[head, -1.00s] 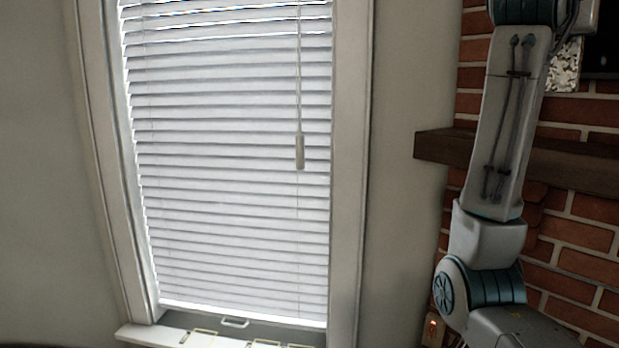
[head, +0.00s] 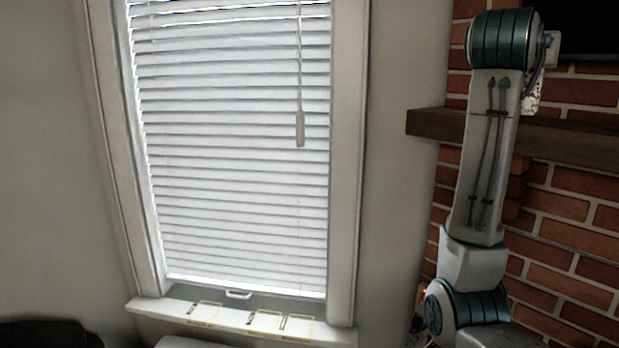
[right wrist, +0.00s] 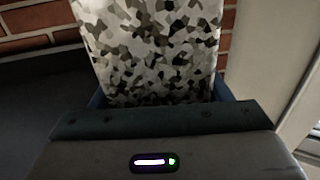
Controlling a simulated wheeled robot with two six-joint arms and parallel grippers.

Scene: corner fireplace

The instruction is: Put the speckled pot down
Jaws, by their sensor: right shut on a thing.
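The speckled pot (right wrist: 155,45), white with grey and black flecks, fills the upper middle of the right wrist view. My right gripper (right wrist: 155,100) is shut on it; its fingertips are mostly hidden by the pot and the gripper body. In the head view only a small part of the speckled pot (head: 532,92) shows behind my right arm, close to the mantel's height. My right gripper is hidden there. My left gripper is not in view.
A dark wooden mantel (head: 430,123) juts from the red brick wall (head: 575,215) behind my right arm. A window with white blinds (head: 235,150) stands left, above a white sill (head: 235,318) with several yellow-outlined items. A black panel (head: 590,28) shows at top right.

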